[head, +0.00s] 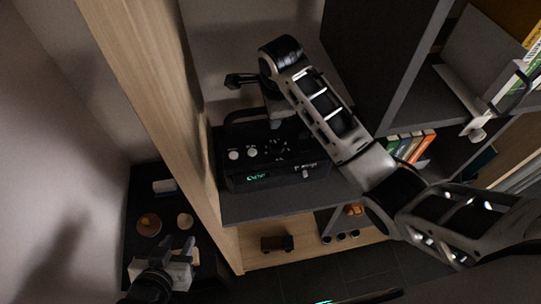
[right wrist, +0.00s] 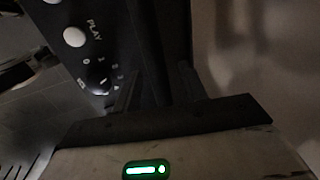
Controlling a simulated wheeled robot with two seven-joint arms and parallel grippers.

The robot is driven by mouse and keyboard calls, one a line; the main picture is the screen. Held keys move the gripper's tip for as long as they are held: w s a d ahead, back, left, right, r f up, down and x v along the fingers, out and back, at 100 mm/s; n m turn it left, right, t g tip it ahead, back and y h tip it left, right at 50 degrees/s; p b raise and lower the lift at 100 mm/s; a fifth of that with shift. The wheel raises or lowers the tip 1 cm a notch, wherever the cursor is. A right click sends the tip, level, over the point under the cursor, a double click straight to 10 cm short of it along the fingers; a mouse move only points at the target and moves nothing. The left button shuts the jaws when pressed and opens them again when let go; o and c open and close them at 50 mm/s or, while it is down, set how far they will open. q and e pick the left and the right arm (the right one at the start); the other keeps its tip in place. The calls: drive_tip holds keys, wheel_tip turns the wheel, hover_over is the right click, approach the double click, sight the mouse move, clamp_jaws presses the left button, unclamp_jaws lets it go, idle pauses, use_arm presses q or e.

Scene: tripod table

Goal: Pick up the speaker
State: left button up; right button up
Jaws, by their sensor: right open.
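The speaker (head: 268,179) is a black box with white knobs, a green display and a top carry handle (head: 232,117). It stands on a dark shelf. My right arm reaches over it from the right, and the right gripper is above its top near the handle, partly hidden by the wrist. In the right wrist view, the right gripper (right wrist: 157,85) is open, with a dark bar, seemingly the handle, between its fingers. The speaker's top panel (right wrist: 78,20) with "PLAY" shows at left there. My left gripper (head: 177,245) is at the lower left, away from the speaker, its fingers apart.
A wooden upright panel (head: 150,110) stands left of the speaker, and a dark grey divider (head: 375,65) to its right. Books (head: 410,147) stand right of the arm. A small dark box (head: 277,243) sits on the lower shelf. Small round items (head: 148,224) lie on a dark surface near my left gripper.

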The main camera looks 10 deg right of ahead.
drive_tip(key=shift+x, duration=0.8)
clamp_jaws()
idle(0.7)
drive_tip(key=shift+w+r, duration=0.15)
drive_tip(key=shift+r, duration=0.15)
